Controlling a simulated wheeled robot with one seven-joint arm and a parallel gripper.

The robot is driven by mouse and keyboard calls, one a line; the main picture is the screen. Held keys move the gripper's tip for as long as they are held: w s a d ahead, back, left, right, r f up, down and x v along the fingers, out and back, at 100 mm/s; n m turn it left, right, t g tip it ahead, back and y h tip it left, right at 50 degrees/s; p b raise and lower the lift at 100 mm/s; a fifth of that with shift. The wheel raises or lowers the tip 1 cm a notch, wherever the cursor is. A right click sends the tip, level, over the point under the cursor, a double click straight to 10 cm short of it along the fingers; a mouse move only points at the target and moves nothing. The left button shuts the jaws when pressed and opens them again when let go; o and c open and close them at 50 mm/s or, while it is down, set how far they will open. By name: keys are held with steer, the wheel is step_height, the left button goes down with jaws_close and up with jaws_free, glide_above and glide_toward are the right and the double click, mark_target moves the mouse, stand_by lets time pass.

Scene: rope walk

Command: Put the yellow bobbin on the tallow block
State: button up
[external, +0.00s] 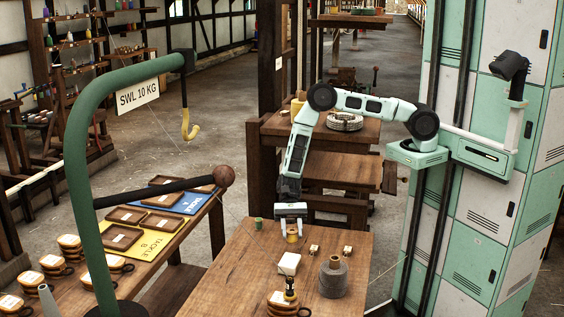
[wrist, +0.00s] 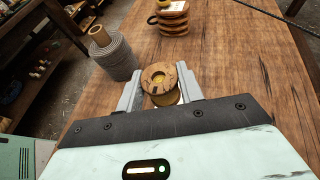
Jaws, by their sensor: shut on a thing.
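The yellow bobbin (external: 292,234) is between the fingers of my gripper (external: 291,222), at the back of the near wooden table. In the wrist view the bobbin (wrist: 160,80) shows a pale wooden end with a hole and yellow below it. My gripper (wrist: 160,90) is shut on it, one finger on each side. Whether the bobbin touches the table is hard to tell. A cream-white block (external: 289,263), which looks like the tallow block, lies on the table in front of the gripper with its top clear.
A grey twine cone (external: 333,278) stands right of the block, and a stack of wooden discs (external: 278,302) stands nearer. Two small blocks (external: 315,249) (external: 347,251) and a green bobbin (external: 258,224) are nearby. A green hook stand (external: 80,160) rises at left.

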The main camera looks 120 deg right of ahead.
steer(key=shift+f+p, duration=0.6)
steer(key=shift+f, duration=2.05)
steer(key=o, duration=1)
steer(key=shift+c, duration=0.2)
